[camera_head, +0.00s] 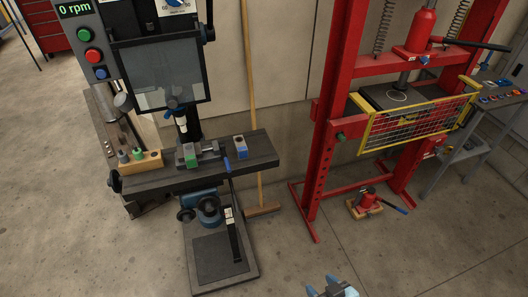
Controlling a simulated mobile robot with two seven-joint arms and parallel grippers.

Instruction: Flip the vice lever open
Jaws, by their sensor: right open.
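The vice (207,152) is a small grey clamp on the dark drill press table (155,178). A green block (190,159) is at its left end. A short blue lever (227,164) shows at the vice's right side, by the table's front edge; its exact angle is hard to tell. My right gripper (322,288) shows light blue fingertips at the bottom edge, open, well apart from the vice, in front and to its right. Most of it is cut off by the frame. My left gripper is not in view.
A blue-grey block (240,147) stands right of the vice, and a wooden holder (140,161) left of it. The dark glass guard (163,78) hangs above. A broom (254,110) stands behind. A red press frame (325,120) is at right. Floor between is clear.

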